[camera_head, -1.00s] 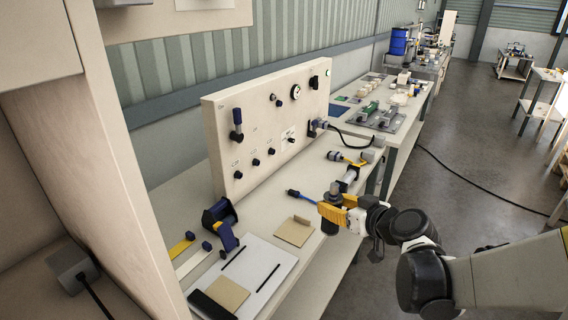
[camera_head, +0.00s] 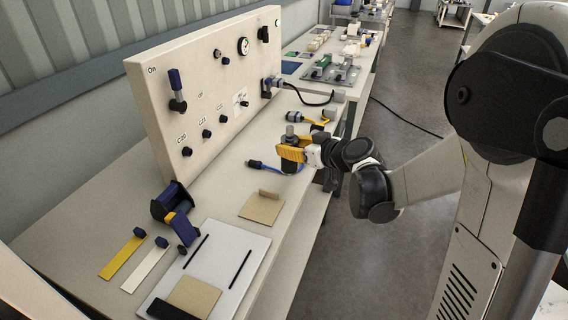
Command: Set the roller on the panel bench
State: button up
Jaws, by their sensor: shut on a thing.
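My gripper (camera_head: 292,151), with yellow fingers, is shut on a dark cylinder with a grey top, which I take to be the roller (camera_head: 290,131). The roller is upright, and the fingers hide its middle. It is over the right front side of the panel bench (camera_head: 228,181), beyond the small tan card. I cannot tell whether its lower end touches the bench top.
The upright control panel (camera_head: 215,95) stands along the bench's back. A blue and black tape dispenser (camera_head: 172,203), yellow and white strips, a white board (camera_head: 228,245) and a tan card (camera_head: 262,209) lie nearer. A black cable and connectors lie beyond my gripper. Clear bench top lies between panel and card.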

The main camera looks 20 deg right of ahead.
jog(key=shift+w+a+f, duration=0.4)
jog(key=shift+a+f, duration=0.05)
jog(key=shift+a, duration=0.05)
jog(key=shift+f+b, duration=1.2)
jog(key=shift+f, duration=0.65)
jog(key=shift+f, duration=0.1)
jog(key=shift+f, duration=0.15)
jog(key=o, duration=1.3)
jog(key=shift+o, duration=0.2)
